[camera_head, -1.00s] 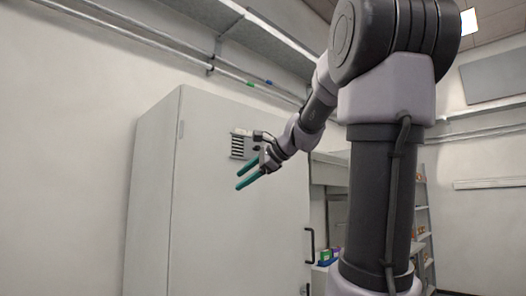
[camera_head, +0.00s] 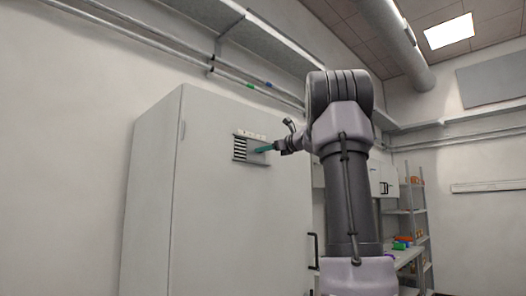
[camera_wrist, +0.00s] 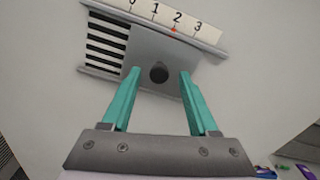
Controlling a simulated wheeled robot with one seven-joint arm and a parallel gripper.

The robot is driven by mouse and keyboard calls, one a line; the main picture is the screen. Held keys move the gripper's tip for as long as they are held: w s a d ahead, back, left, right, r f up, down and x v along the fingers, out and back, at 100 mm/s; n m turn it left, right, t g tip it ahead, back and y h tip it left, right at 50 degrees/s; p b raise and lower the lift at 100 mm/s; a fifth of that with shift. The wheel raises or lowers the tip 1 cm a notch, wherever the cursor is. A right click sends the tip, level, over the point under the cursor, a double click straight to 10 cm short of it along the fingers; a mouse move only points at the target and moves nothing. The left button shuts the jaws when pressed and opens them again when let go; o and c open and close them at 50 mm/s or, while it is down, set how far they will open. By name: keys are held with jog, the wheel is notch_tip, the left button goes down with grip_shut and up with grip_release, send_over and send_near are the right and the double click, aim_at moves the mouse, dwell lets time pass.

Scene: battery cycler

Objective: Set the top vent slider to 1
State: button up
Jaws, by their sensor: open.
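The top vent (camera_head: 239,149) is on the upper front of the tall grey cabinet. In the wrist view its dark slats (camera_wrist: 105,45) show at the left, and a grey slider plate (camera_wrist: 146,48) covers the rest. A dark round knob (camera_wrist: 159,73) stands on the plate. Contact with the knob cannot be told.
The cabinet (camera_head: 225,220) has a dark door handle (camera_head: 313,250) lower right. Pipes (camera_head: 215,70) run along the wall above it. A shelf rack (camera_head: 415,225) stands at the right. The cabinet front around the vent is otherwise bare.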

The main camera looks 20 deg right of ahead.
jog(key=shift+x, duration=0.95)
grip_shut()
dwell(0.8)
